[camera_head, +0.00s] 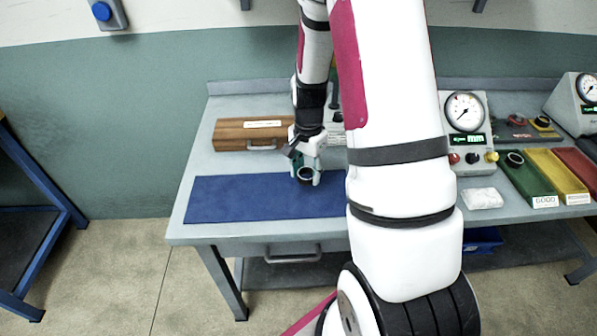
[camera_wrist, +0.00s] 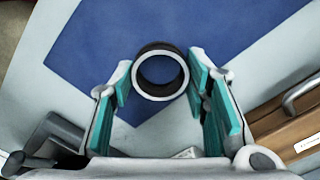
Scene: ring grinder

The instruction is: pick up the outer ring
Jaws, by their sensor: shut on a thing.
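The outer ring (camera_wrist: 160,97), a dark band with a pale rim and an open centre, is between the teal fingers of my gripper (camera_wrist: 160,76) in the wrist view. The fingers are shut on its two sides. In the head view my gripper (camera_head: 306,178) points down at the blue mat (camera_head: 240,198), with the dark ring (camera_head: 305,181) between its fingertips near the mat's back edge. I cannot tell whether the ring touches the mat or is just above it.
A wooden box (camera_head: 232,134) with a handle stands behind the mat. A gauge unit (camera_head: 465,125), a green tray (camera_head: 527,180), a yellow tray (camera_head: 558,176) and a white block (camera_head: 482,198) are to the right. The mat's left part is bare.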

